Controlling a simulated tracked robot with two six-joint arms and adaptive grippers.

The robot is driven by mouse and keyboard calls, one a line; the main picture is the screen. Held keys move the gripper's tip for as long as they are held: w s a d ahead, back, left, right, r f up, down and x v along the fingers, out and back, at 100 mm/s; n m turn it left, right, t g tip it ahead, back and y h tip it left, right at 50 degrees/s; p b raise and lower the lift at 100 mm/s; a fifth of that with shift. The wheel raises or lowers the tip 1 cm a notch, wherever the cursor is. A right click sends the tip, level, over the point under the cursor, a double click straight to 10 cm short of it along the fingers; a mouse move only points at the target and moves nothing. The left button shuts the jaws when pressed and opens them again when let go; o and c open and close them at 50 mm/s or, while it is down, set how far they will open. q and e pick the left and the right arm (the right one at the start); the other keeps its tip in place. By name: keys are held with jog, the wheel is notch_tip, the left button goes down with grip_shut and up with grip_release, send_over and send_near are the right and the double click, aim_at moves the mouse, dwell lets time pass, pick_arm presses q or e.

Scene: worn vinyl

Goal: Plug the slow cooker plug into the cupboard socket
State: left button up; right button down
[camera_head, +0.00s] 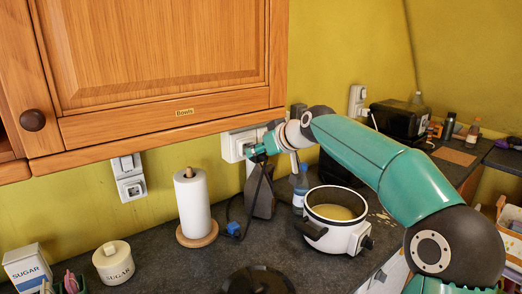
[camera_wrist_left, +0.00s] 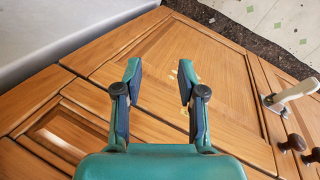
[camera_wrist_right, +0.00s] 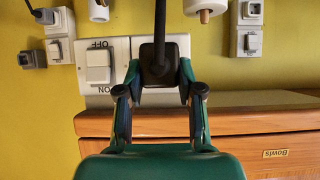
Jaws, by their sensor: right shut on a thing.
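My right gripper (camera_head: 256,152) reaches under the cupboard's right end. It is shut on a black plug (camera_wrist_right: 160,62), whose dark cord (camera_head: 257,188) hangs toward the counter. The plug is at the white socket plate with an ON/OFF switch (camera_wrist_right: 98,68); this plate also shows in the head view (camera_head: 232,146). The plug covers the socket holes, so I cannot tell how far in it is. The white slow cooker (camera_head: 325,236), with yellowish contents, stands on the counter. My left gripper (camera_wrist_left: 159,72) is open and empty, above wooden cupboard doors in the left wrist view.
The wooden cupboard (camera_head: 165,55) overhangs the wall. Other switches and sockets (camera_head: 129,178) are to the left. A paper towel roll (camera_head: 192,203), a blue bottle (camera_head: 299,190), a sugar jar (camera_head: 114,264) and a black lid (camera_head: 258,282) stand on the counter.

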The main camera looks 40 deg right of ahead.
jog(key=shift+w+d+r+p, duration=0.15)
jog(key=shift+w+p, duration=0.55)
jog(key=shift+w, duration=0.35)
dwell(0.4)
jog(key=c, duration=1)
grip_release()
jog(key=o, duration=0.3)
jog(key=shift+w, duration=0.1)
jog(key=shift+o, duration=0.2)
jog(key=shift+o, duration=1.3)
jog(key=shift+s, duration=0.2)
jog(key=shift+s+r, duration=0.25)
jog(key=shift+s, duration=0.2)
jog(key=shift+s, duration=0.1)
